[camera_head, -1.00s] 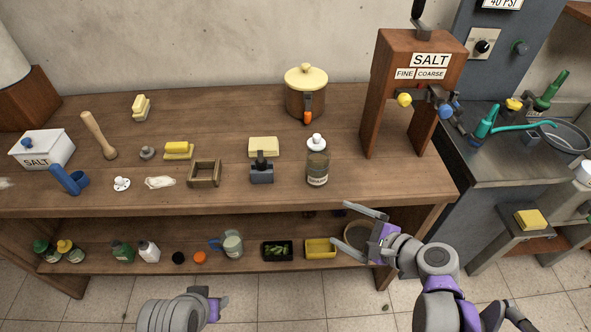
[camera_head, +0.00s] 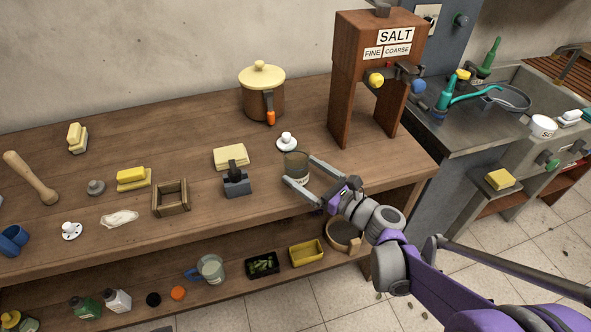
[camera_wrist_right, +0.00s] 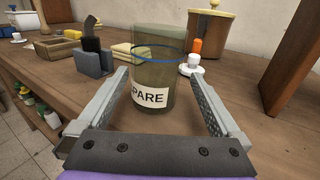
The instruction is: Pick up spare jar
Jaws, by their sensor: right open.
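The spare jar (camera_head: 296,167) stands upright on the wooden table near its front edge. It is a greenish-brown see-through jar with a white label, and the letters "PARE" show in the right wrist view (camera_wrist_right: 150,75). My right gripper (camera_head: 299,170) is open, with one finger on each side of the jar. In the right wrist view the fingers (camera_wrist_right: 162,85) reach along both sides of the jar, with a visible gap at the right finger. Whether the left finger touches it I cannot tell. My left gripper is not in view.
A white knobbed lid (camera_head: 287,142) lies just behind the jar. A grey block with a dark handle (camera_head: 237,184) stands to its left. The wooden salt dispenser (camera_head: 345,100) stands behind right, and a lidded pot (camera_head: 262,90) farther back. A lower shelf holds a yellow tray (camera_head: 307,253).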

